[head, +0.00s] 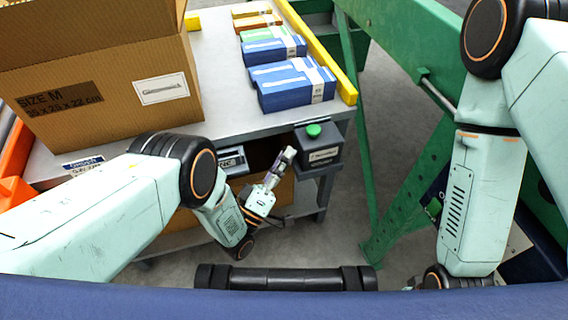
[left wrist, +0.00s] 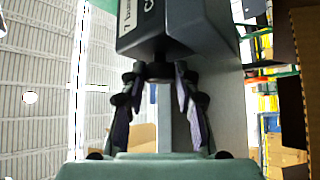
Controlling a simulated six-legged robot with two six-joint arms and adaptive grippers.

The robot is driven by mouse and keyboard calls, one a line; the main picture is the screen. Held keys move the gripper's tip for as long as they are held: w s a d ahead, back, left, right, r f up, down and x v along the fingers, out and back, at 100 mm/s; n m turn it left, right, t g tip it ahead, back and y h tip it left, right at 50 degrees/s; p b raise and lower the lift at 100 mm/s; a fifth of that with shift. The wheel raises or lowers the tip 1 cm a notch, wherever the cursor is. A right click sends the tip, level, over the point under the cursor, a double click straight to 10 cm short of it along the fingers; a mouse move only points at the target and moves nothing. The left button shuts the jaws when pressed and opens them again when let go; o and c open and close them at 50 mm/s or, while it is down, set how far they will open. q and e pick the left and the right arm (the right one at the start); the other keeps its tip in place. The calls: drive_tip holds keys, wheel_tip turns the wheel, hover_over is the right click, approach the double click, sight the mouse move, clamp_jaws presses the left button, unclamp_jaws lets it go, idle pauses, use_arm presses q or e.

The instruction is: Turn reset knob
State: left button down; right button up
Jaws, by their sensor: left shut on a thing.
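A dark grey control box (head: 320,155) with a green button (head: 314,131) on top is fixed at the front right corner of the table. My left gripper (head: 288,155) reaches up to the left side of this box. In the left wrist view the box (left wrist: 165,30) fills the top, and a small black knob (left wrist: 160,71) sticks out from it. The fingertips of my left gripper (left wrist: 160,78) are shut on this knob from both sides.
A green machine frame (head: 400,200) stands to the right. Grey floor (head: 355,205) lies between.

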use_arm(q)
drive_tip(key=shift+w+a+f+m+g+h+b, duration=0.1)
drive_tip(key=shift+m+g+h+b, duration=0.5)
drive_tip(key=shift+m+g+h, duration=1.45)
drive_tip(key=shift+w+f+m+g+h+b, duration=0.15)
drive_tip(key=shift+m+g+h+b, duration=0.4)
drive_tip(key=shift+m+h, duration=1.65)
drive_tip(key=shift+w+a+r+m+g+h+b, duration=0.1)
drive_tip(key=shift+m+g+h+b, duration=0.8)
drive_tip(key=shift+m, duration=2.45)
drive_tip(key=shift+m+g+h, duration=0.25)
drive_tip(key=shift+m+g, duration=0.15)
drive_tip(key=shift+g, duration=0.1)
drive_tip(key=c, duration=1.3)
unclamp_jaws()
drive_tip(key=shift+d, duration=0.1)
